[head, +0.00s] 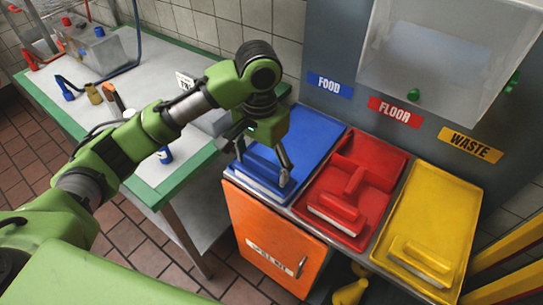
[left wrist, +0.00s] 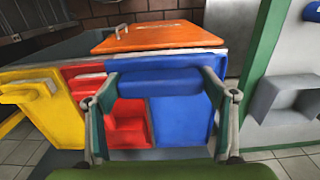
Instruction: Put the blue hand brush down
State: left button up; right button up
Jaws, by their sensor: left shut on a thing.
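The blue hand brush (head: 258,172) is at the front left of the blue tray (head: 318,137), under the FOOD label. My left gripper (head: 264,164) points down over it and is shut on its handle. In the left wrist view, the blue handle (left wrist: 160,82) lies across between the two fingers (left wrist: 162,98), with the blue tray (left wrist: 183,122) behind it. I cannot tell whether the brush touches the tray. Part of the brush is hidden by the gripper. My right gripper is not in view.
A red tray (head: 388,157) with a red brush (head: 346,203) and a yellow tray (head: 448,195) with a yellow brush (head: 420,258) stand to the right. An orange cabinet door (head: 265,235) is below. A green-edged table (head: 150,185) stands left. A clear-fronted box (head: 440,60) hangs behind.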

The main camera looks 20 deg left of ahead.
pick_arm(q)
jog(key=w+a+f+p, duration=0.1)
jog(key=w+f, duration=0.2)
jog(key=w+a+f+p, duration=0.1)
jog(key=w+f, duration=0.3)
jog(key=w+a+f+p, duration=0.1)
jog(key=w+f, duration=0.2)
jog(key=f, duration=0.1)
jog(key=shift+w, duration=0.2)
jog(key=shift+f, duration=0.45)
jog(key=o, duration=1)
jog(key=shift+o, duration=0.3)
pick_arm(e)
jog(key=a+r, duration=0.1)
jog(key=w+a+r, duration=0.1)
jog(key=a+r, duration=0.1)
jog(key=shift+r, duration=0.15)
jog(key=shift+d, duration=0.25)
